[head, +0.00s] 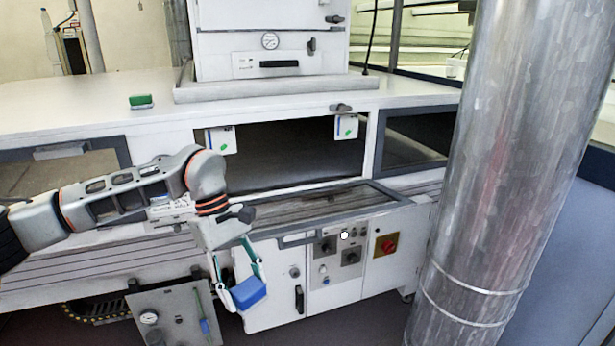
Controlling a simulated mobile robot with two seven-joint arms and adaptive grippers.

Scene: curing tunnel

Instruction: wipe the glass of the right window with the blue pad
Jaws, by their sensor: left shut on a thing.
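My left gripper (244,284) points down in front of the white machine, below its middle opening. It is shut on the blue pad (249,294), which hangs at the fingertips, apart from any glass. The right window (415,138) is a dark pane in a grey frame, to the right of the middle opening and above the pad's level. Its right end is hidden behind the large metal pipe. My right gripper is not in view.
The thick metal pipe (508,150) stands upright at the right. A framed flap (310,207) juts out below the dark middle opening (300,150). A green pad (141,101) lies on the machine's top. A red switch (389,245) sits on the front panel. A left window (60,172) is partly behind my arm.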

